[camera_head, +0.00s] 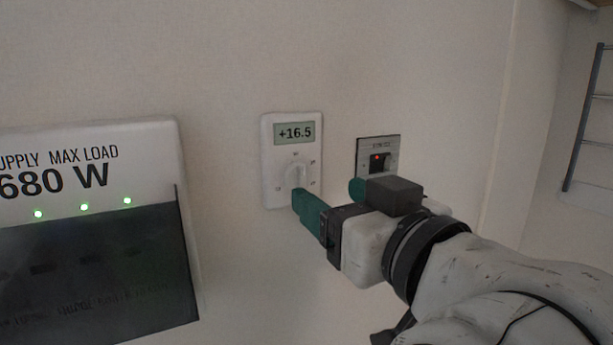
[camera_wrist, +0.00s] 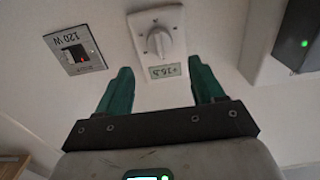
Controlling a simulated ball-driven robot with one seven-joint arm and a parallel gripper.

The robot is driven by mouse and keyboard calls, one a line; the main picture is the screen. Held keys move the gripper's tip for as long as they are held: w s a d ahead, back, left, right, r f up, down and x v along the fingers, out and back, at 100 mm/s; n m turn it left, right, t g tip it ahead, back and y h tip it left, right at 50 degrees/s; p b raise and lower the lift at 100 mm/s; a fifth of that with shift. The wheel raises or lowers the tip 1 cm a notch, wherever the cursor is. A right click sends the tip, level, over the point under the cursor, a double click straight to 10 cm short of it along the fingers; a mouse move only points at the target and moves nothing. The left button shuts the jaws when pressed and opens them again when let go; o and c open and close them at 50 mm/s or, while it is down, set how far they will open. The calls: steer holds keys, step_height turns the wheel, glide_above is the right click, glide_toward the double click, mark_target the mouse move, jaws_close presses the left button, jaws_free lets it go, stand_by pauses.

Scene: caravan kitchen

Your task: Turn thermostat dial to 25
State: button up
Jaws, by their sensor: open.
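The thermostat (camera_head: 266,140) is a white wall unit with a display (camera_head: 295,132) reading +16.5 and a round white dial (camera_head: 296,175) below it, ringed by small numbers. In the wrist view the dial (camera_wrist: 159,42) appears upside down, beyond the fingertips. My gripper (camera_head: 325,190) has green fingers and is open, with nothing between them. In the head view one fingertip overlaps the lower edge of the dial. In the wrist view the open fingers (camera_wrist: 160,82) stand either side of the display, apart from the dial. I cannot tell whether any finger touches the unit.
A dark switch plate (camera_head: 378,154) with a red light is on the wall right of the thermostat. A large white power supply box (camera_head: 150,150) with green lights and a dark front protrudes at the left. A metal rack (camera_head: 583,120) hangs at the far right. The wall between is bare.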

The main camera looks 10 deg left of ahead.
mark_target(304, 178)
steer(key=p+x, duration=0.1)
steer(key=x, duration=0.6)
steer(key=shift+w+a, duration=0.25)
steer(key=shift+w, duration=0.05)
steer(key=c, duration=1)
